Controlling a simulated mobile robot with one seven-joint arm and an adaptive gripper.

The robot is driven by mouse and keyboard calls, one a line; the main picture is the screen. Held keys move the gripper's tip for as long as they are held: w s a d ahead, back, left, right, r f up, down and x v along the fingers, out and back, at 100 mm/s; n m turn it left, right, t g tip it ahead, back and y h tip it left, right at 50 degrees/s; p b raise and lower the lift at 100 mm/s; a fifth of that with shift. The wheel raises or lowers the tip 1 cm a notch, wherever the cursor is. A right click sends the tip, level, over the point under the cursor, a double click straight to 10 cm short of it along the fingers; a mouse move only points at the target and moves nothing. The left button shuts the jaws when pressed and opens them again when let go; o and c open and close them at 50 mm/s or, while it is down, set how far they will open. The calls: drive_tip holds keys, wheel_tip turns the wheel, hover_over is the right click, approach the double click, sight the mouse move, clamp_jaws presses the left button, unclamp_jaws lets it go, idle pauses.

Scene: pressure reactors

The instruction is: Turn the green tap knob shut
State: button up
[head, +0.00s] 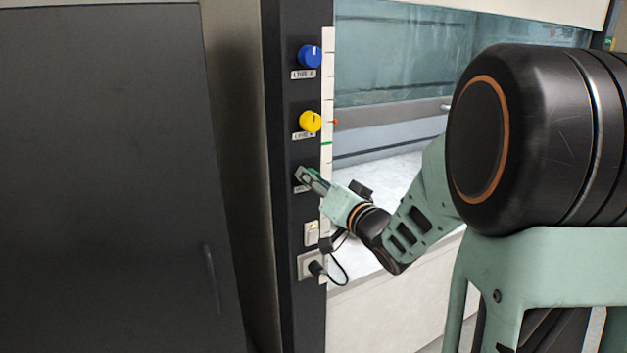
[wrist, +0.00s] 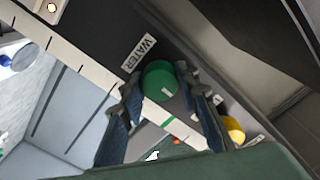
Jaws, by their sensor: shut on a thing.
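The green tap knob (wrist: 159,80) sits on the dark post of the fume hood, beside a label reading WATER (wrist: 138,53). In the wrist view it lies between the two fingertips of my gripper (wrist: 160,88), which is shut on it. A short pale mark shows on the knob's face. In the head view my gripper (head: 312,180) reaches the post from the right, and only a small bit of the green knob (head: 314,172) shows behind the fingers.
Above on the same post are a yellow knob (head: 310,121) and a blue knob (head: 310,56). Below are a light switch plate (head: 311,233) and a socket with a plugged black cable (head: 312,266). The hood's glass sash (head: 400,50) and white worktop lie to the right. A dark cabinet (head: 110,180) stands left.

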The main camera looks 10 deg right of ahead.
drive_tip(key=shift+r, duration=0.1)
drive_tip(key=o, duration=1.2)
drive_tip(key=shift+c, duration=0.2)
drive_tip(key=v, duration=0.7)
drive_tip(key=shift+s, duration=0.2)
